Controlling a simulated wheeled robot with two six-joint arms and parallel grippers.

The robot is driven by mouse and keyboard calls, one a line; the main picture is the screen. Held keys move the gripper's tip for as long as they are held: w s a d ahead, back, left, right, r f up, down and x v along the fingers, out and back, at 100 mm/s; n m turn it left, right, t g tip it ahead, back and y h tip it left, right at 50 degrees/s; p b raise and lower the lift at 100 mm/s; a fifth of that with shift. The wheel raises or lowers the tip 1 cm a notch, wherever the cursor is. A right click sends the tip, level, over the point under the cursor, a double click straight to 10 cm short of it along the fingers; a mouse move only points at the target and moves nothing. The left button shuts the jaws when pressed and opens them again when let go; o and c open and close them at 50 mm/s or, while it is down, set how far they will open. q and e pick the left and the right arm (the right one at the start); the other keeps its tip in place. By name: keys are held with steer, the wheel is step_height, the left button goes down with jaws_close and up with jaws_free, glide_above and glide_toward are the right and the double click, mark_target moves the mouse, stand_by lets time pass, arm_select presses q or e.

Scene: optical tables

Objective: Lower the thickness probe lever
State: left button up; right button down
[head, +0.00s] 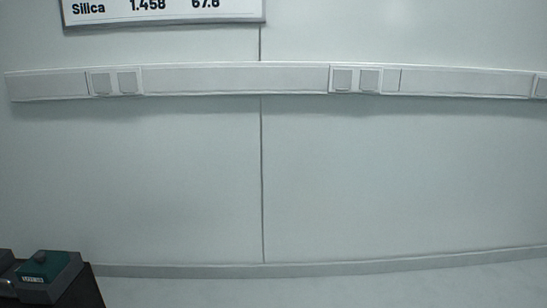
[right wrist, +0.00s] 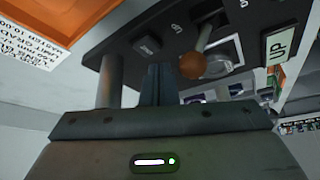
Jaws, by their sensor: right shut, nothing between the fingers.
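In the right wrist view, a lever with a round orange-brown knob (right wrist: 193,66) stands out from a dark panel (right wrist: 150,22). Neither gripper shows in the head view, and my left gripper is in no view.
An orange housing (right wrist: 55,18) with a white printed label (right wrist: 25,45) is at upper left in the wrist view. A grey post (right wrist: 110,82) stands beside my fingers. The head view shows a wall rail (head: 235,79) and a teal-topped box (head: 50,265) at lower left.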

steer(key=shift+s, duration=0.35)
steer(key=shift+s+p, duration=0.7)
steer(key=shift+s, duration=0.75)
steer(key=shift+r, duration=0.1)
steer(key=shift+w+r, duration=0.2)
steer(key=shift+r, duration=0.95)
steer(key=shift+w+r, duration=0.25)
steer(key=shift+r, duration=0.85)
steer(key=shift+w+r, duration=0.2)
steer(key=shift+r, duration=0.95)
steer(key=shift+d, duration=0.1)
